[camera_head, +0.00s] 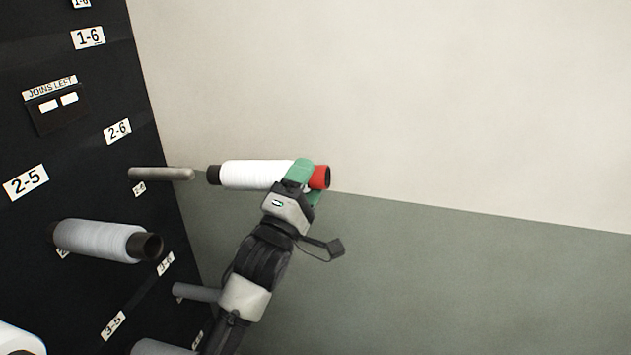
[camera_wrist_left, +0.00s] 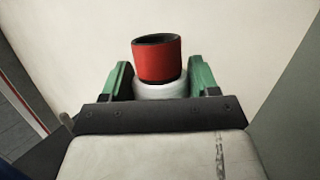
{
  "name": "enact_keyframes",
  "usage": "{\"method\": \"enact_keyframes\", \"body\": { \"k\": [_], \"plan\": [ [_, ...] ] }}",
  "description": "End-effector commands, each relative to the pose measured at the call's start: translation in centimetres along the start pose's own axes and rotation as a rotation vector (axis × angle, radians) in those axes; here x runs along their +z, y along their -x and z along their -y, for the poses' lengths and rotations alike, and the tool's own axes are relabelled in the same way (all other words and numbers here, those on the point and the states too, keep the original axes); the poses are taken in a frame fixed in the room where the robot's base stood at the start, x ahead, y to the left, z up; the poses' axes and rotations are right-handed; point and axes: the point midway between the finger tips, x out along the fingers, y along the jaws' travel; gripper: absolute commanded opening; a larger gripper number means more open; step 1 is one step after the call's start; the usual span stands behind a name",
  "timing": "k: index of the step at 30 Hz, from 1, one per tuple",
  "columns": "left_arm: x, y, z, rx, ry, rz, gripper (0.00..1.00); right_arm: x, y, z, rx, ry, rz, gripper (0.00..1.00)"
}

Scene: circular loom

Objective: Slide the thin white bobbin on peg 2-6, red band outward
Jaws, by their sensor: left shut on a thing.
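The thin white bobbin (camera_head: 252,174) has a red band (camera_head: 321,177) at its right end and a dark end at its left. My left gripper (camera_head: 303,180) is shut on it near the red end and holds it about level. The red band also shows in the left wrist view (camera_wrist_left: 157,61), between the green fingers. Peg 2-6 (camera_head: 160,174) sticks out to the right below the label 2-6 (camera_head: 117,131). The bobbin's dark end is just right of the peg's tip, roughly in line with it; whether they touch I cannot tell. My right gripper is not in view.
The black panel (camera_head: 75,160) stands at the left. A grey-white bobbin (camera_head: 100,241) sits lower on it, and a bare peg (camera_head: 197,292) sticks out below, behind my left arm. A white bobbin (camera_head: 18,340) shows at the bottom left. The space right of the panel is clear.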

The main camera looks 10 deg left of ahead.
Motion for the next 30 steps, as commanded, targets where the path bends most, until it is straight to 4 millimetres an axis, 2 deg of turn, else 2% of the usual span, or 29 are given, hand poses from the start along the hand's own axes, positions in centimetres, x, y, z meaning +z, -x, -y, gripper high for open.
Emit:
{"method": "enact_keyframes", "body": {
  "k": [9,30],
  "plan": [
    [-2.9,0.8,0.0,0.001,-0.004,0.001,0.03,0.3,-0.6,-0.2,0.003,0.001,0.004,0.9],
    [-2.6,0.8,-0.1,0.001,0.0,0.0,0.03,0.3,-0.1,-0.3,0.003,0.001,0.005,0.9]
  ]
}}
